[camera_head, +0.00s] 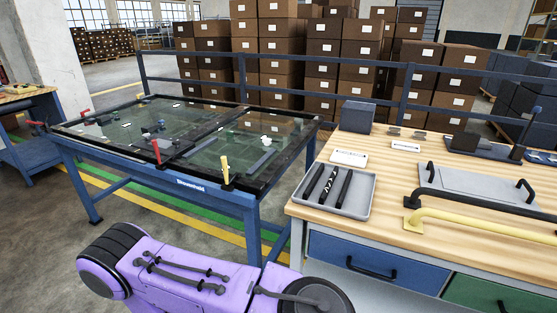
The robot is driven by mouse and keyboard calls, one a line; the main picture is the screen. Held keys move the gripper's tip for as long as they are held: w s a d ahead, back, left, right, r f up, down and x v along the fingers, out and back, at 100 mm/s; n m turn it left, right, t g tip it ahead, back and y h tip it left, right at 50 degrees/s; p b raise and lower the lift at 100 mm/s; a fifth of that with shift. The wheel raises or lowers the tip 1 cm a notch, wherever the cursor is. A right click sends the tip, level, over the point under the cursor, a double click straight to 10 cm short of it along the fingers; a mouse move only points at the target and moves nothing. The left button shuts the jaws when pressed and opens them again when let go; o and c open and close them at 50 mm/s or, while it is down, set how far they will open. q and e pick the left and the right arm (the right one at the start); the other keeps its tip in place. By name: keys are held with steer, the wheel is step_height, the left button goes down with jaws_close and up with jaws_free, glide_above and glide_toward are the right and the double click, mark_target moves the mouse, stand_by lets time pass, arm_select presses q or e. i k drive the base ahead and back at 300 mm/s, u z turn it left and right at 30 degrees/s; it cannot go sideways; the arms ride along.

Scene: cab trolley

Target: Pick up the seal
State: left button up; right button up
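Three black strips lie side by side in a grey tray (354,208) on the wooden workbench (395,152). The left strip (313,182) and right strip (344,188) are plain black. The middle strip (329,186) has a black and white pattern. I cannot tell for certain which one is the seal. Neither of my grippers is in view, so what they hold is hidden.
A blue-framed table (185,180) with a glass top and red and yellow clamps stands left of the bench. A grey plate with black handles (468,183) and a yellow bar (480,224) lie right of the tray. Stacked boxes (325,65) stand behind a railing.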

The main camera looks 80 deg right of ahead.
mark_target(316, 179)
steer(key=i, duration=0.3)
steer(key=z, duration=3.55)
